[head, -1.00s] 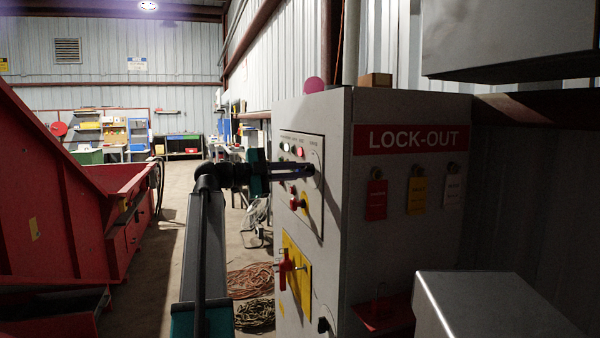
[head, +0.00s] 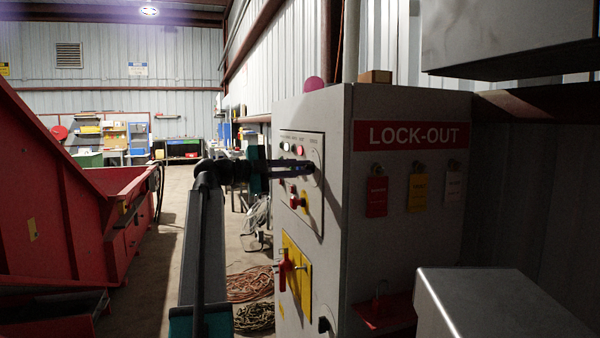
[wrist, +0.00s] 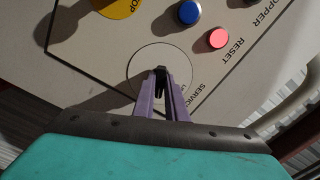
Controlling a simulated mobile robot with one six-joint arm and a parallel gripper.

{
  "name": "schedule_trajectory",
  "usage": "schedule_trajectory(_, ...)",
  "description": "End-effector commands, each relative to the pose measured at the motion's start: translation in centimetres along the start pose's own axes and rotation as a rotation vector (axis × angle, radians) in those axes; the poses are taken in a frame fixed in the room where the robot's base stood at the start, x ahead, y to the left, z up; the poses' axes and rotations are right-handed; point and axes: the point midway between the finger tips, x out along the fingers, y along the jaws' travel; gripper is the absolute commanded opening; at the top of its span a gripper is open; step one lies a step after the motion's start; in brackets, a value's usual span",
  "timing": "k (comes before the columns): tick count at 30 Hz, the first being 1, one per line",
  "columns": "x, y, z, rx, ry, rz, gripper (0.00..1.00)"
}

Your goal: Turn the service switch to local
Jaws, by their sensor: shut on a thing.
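The service switch is a small dark knob (wrist: 160,74) on a round pale dial (wrist: 143,62) in the wrist view. The fingertips of my gripper (wrist: 161,80) are shut on the knob. The fingers cover part of the dial and its markings, so I cannot read where the knob points. In the head view my gripper (head: 308,169) reaches from the left to the dial (head: 317,158) at the upper right of the control panel (head: 305,205). The knob itself is hidden there by the fingers.
A red button (wrist: 219,38) and a blue button (wrist: 189,12) sit close to the dial. Below are a yellow-backed switch (head: 304,202) and a red handle (head: 285,268). A grey metal box (head: 490,300) stands at the front right. Cable coils (head: 250,284) lie on the floor.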

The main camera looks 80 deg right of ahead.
Motion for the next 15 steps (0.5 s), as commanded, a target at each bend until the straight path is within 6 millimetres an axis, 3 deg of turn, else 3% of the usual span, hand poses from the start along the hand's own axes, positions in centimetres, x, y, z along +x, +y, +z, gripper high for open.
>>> schedule_trajectory(15,-0.02,0.03,0.1,0.059,-0.001,-0.001,0.0)
